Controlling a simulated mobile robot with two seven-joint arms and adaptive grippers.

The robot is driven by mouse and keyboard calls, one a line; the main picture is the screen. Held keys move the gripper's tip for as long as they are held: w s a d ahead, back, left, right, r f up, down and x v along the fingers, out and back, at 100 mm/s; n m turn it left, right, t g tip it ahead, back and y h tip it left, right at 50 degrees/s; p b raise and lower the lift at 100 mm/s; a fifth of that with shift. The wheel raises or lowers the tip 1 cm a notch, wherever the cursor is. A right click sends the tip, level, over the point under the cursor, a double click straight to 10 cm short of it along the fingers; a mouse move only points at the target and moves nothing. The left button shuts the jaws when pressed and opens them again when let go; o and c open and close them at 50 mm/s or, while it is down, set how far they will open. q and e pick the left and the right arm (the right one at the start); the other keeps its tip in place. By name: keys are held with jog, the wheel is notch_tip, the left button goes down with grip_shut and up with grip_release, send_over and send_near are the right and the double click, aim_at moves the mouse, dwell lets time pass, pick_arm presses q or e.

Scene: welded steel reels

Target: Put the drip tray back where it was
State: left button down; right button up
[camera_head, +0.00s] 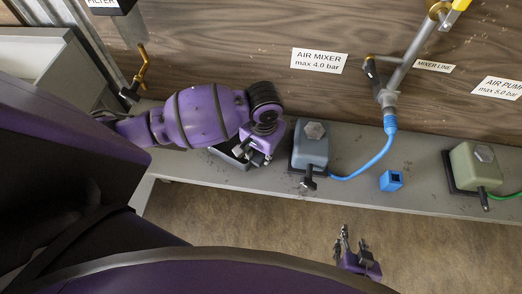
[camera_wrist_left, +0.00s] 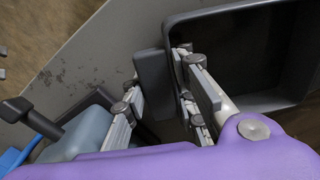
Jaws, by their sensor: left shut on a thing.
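The drip tray is a dark grey, open-topped box (camera_head: 228,156), mostly hidden under my left arm in the head view. It shows larger in the left wrist view (camera_wrist_left: 240,15), and its inside looks empty. My left gripper (camera_head: 258,158) is shut on one side wall of the tray, one finger on each side of it, as the left wrist view (camera_wrist_left: 172,85) shows. The tray is at the bench beside the blue-grey pump; I cannot tell whether it rests on the bench or hangs just above. My right gripper (camera_head: 352,242) is empty, fingers apart, over the floor in front of the bench.
The blue-grey pump (camera_head: 311,150) with a black lever stands close right of my left gripper. A blue hose (camera_head: 372,163) runs from it to a pipe. A small blue cube-like cup (camera_head: 391,180) and a green pump (camera_head: 474,166) stand farther right on the grey bench (camera_head: 425,190).

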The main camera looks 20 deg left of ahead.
pick_arm(q)
jog(key=c, duration=1.8)
grip_release()
jog(key=shift+f, duration=0.15)
jog(key=o, duration=0.4)
jog(key=shift+w, duration=0.1)
jog(key=shift+c, duration=0.2)
pick_arm(e)
jog(key=shift+s+d+f, duration=0.3)
jog(key=shift+s+d, duration=0.1)
jog(key=shift+s, duration=0.05)
jog(key=shift+w, duration=0.1)
pick_arm(q)
notch_tip(320, 180, up, 12)
jog(key=shift+d, duration=0.15)
pick_arm(e)
jog(key=shift+a, duration=0.15)
